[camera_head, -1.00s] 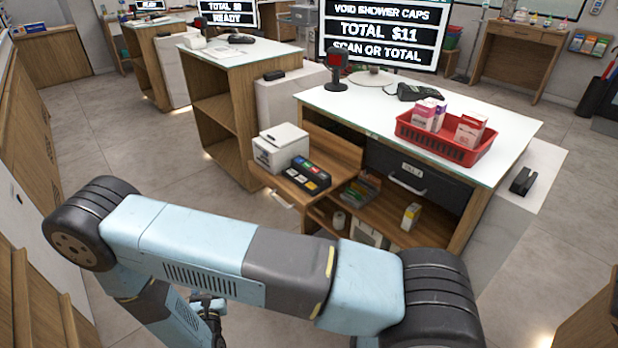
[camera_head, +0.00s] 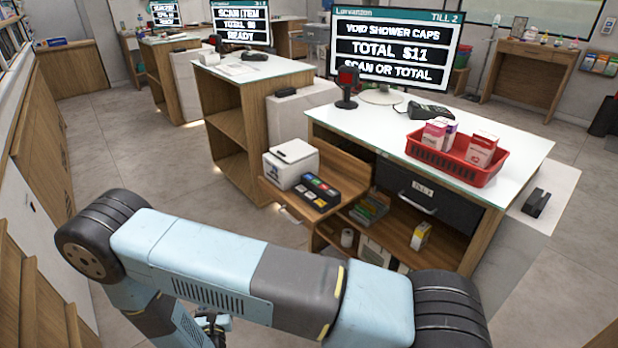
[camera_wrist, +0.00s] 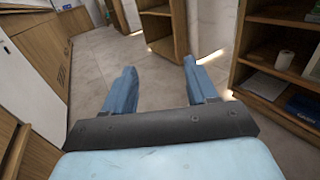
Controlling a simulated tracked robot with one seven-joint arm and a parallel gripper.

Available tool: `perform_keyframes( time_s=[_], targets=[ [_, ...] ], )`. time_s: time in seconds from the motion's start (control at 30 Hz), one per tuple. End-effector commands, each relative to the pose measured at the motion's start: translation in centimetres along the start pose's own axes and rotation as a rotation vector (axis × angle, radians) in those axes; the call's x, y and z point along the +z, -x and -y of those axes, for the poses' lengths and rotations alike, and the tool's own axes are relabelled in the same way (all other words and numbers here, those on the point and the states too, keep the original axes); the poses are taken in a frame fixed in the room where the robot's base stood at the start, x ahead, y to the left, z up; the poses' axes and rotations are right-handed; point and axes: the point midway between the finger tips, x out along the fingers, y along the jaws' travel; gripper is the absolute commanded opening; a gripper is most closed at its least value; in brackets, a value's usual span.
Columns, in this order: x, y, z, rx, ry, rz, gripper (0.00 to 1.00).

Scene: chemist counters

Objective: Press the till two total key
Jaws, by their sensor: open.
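The till two screen (camera_head: 390,48) stands at the back of the near counter and reads "VOID SHOWER CAPS, TOTAL $11, SCAN OR TOTAL". A small dark keypad with coloured keys (camera_head: 317,190) lies on the low wooden shelf at the counter's left side, beside a white printer box (camera_head: 290,163). Its key labels are too small to read. My gripper (camera_wrist: 158,85) is open and empty in the wrist view, its two blue fingers pointing over the floor. In the head view it is mostly hidden below my arm, well short of the keypad.
A red basket (camera_head: 452,165) with several boxes, a card terminal (camera_head: 428,110) and a scanner (camera_head: 347,86) stand on the counter. A black drawer (camera_head: 425,197) sits below. Another till counter (camera_head: 250,72) stands further left. Cabinets (camera_head: 40,140) line the left; floor between is open.

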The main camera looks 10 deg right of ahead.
Motion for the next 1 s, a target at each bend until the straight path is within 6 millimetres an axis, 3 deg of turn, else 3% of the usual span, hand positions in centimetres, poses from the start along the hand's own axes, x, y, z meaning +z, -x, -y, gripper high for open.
perform_keyframes(
  time_s=[0.6,1.0],
  targets=[
    [0.00,0.00,0.00,0.000,0.000,0.000,0.00],
    [0.00,0.00,0.00,0.000,0.000,0.000,0.00]
  ],
)
